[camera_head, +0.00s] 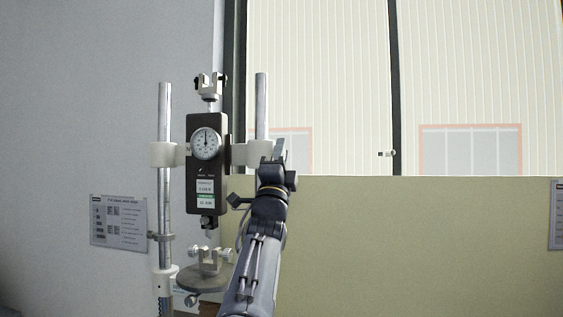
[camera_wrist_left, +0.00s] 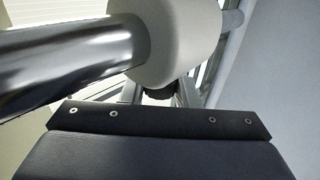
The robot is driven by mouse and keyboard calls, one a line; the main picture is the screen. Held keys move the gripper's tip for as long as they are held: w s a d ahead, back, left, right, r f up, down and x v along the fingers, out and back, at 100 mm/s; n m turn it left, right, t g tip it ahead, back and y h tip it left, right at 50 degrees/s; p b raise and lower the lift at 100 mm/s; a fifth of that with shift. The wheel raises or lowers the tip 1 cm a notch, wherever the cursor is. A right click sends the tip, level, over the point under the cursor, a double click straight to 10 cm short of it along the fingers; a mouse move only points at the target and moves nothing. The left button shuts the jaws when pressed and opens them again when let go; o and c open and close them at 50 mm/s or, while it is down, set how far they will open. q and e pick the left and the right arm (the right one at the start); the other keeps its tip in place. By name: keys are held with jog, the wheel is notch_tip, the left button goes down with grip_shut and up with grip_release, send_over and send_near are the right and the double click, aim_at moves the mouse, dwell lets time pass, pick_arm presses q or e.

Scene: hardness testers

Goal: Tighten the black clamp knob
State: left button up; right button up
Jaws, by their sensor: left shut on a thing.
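The tester stands left of centre in the head view, with a black gauge body (camera_head: 206,165) and a round dial between two chrome posts. A white clamp collar (camera_head: 257,152) sits on the right post. My left gripper (camera_head: 279,150) is at that collar's right side. In the left wrist view the white collar (camera_wrist_left: 180,35) fills the top. A small part of the black clamp knob (camera_wrist_left: 158,97) shows below it, between the fingers of my left gripper (camera_wrist_left: 160,92), which is shut on it. In the head view the knob is hidden by the gripper. My right gripper is in neither view.
The chrome post (camera_wrist_left: 75,60) runs close by the gripper in the left wrist view. A round grey table (camera_head: 203,280) with a lower fixture is below the gauge. A sign (camera_head: 119,224) hangs on the left wall. A low beige partition (camera_head: 420,240) stands at right.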

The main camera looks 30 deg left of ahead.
pick_arm(q)
jog(key=shift+s+g, duration=0.1)
jog(key=shift+g, duration=0.6)
jog(key=shift+g+h+p, duration=0.3)
jog(key=shift+g+h, duration=0.1)
jog(key=shift+g, duration=0.4)
jog(key=o, duration=1)
jog(key=shift+c, duration=0.2)
jog(key=b+v, duration=0.7)
jog(key=b, duration=0.1)
jog(key=shift+s+f, duration=0.2)
jog(key=shift+s, duration=0.1)
